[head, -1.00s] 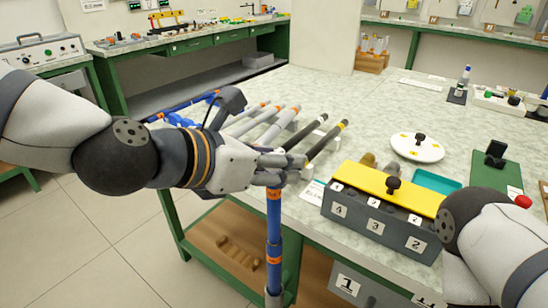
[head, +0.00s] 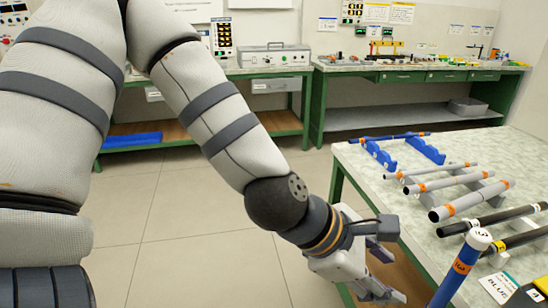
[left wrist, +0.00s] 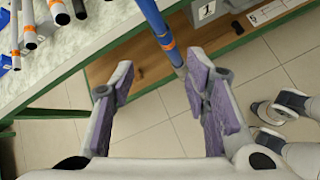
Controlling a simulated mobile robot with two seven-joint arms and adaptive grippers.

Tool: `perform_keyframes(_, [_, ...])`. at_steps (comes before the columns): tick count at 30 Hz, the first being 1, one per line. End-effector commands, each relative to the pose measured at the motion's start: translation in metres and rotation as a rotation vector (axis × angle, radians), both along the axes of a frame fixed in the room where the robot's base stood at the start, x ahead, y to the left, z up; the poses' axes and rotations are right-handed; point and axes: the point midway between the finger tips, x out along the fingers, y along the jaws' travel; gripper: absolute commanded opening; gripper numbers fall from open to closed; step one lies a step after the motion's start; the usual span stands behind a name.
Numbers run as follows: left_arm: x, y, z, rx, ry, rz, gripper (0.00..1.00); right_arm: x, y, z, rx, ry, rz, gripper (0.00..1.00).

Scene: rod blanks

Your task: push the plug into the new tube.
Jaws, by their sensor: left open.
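A blue tube (head: 462,266) with an orange band rises at the table's front edge in the head view. A white round piece (head: 480,238) caps its top; I cannot tell if it is the plug or the tube's own end. My left gripper (head: 390,272) is open, empty and to the left of the tube, off the table edge. In the left wrist view the blue tube (left wrist: 153,20) runs down from the top, its orange-banded part lying beyond the open fingers (left wrist: 158,80). My right gripper is out of view.
Grey tubes (head: 475,198) with orange bands and black rods (head: 490,220) lie on the table's supports, near blue notched holders (head: 380,155). A "BLUE" card (head: 500,288) lies by the tube. Open floor (head: 190,240) is left of the table; green benches (head: 420,75) stand behind.

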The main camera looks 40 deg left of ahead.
Motion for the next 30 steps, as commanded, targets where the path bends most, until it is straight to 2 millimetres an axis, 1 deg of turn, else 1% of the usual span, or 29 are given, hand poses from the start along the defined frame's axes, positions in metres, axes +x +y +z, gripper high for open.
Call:
perform_keyframes(1, [-0.029, 0.014, -0.065, 0.193, 0.041, -0.161, 0.43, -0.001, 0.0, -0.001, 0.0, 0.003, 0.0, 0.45])
perform_keyframes(2, [-0.049, 0.025, -0.098, 0.307, 0.048, -0.288, 0.43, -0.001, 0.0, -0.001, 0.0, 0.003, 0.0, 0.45])
perform_keyframes(3, [-0.078, 0.039, -0.137, 0.443, 0.059, -0.475, 0.43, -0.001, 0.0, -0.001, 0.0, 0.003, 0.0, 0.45])
perform_keyframes(5, [-0.127, 0.062, -0.185, 0.605, 0.07, -0.785, 0.43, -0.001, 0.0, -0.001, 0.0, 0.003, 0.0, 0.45])
perform_keyframes(6, [-0.16, 0.076, -0.209, 0.678, 0.069, -0.997, 0.43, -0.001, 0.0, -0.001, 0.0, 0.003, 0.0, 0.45])
perform_keyframes(7, [-0.183, 0.086, -0.223, 0.717, 0.063, -1.154, 0.43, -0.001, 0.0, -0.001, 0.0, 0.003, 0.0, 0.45])
perform_keyframes(9, [-0.23, 0.105, -0.245, 0.759, 0.039, -1.476, 0.43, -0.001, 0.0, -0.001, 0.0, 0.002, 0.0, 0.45])
perform_keyframes(12, [-0.272, 0.121, -0.259, 0.756, -0.011, -1.785, 0.43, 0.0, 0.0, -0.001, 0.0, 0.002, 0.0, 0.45])
perform_keyframes(13, [-0.278, 0.124, -0.261, 0.751, -0.024, -1.838, 0.43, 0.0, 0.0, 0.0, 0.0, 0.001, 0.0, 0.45])
perform_keyframes(15, [-0.285, 0.127, -0.263, 0.746, -0.04, -1.898, 0.43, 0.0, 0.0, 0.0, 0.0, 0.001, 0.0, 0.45])
perform_keyframes(30, [-0.285, 0.126, -0.263, 0.745, -0.041, -1.897, 0.43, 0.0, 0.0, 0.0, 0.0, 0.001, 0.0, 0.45])
